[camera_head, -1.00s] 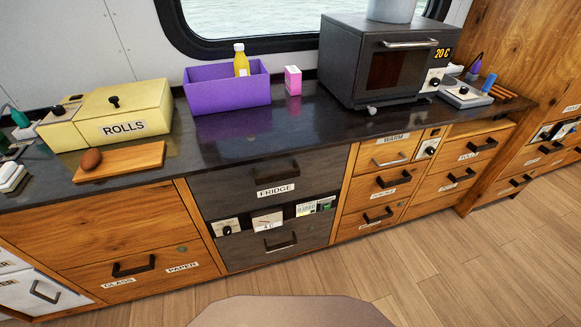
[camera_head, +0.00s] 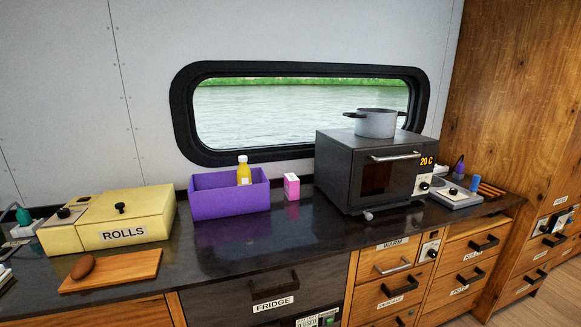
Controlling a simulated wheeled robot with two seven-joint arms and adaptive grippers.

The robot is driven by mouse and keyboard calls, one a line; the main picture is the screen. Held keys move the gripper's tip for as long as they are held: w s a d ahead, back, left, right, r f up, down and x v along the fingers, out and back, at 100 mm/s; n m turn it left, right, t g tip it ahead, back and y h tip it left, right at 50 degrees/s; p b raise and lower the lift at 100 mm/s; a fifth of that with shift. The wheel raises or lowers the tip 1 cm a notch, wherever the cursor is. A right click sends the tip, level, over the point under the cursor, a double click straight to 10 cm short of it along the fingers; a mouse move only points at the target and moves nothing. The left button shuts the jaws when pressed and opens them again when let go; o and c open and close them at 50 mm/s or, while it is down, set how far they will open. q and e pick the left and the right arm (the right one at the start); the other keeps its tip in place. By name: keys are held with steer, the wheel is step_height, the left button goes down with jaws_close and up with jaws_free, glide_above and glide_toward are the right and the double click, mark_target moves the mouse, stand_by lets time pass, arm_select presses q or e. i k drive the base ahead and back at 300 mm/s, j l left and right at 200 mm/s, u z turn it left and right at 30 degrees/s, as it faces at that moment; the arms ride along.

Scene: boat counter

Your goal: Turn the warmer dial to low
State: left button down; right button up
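The warmer drawer (camera_head: 394,256) carries a WARM label and a light bar handle, in the wooden counter front below the oven. Its dial (camera_head: 431,254) is a dark knob on a small white panel just right of the drawer. The dial's setting is too small to read. Neither of my grippers shows in the head view.
A dark oven (camera_head: 375,172) reading 20 C stands above the warmer, with a grey pot (camera_head: 376,123) on top. A purple bin (camera_head: 228,210) holds a yellow bottle (camera_head: 244,171); a pink carton (camera_head: 291,187) stands beside it. The yellow ROLLS box (camera_head: 150,206) is left. The middle countertop is clear.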

mark_target(64, 212)
steer(key=u, duration=1.55)
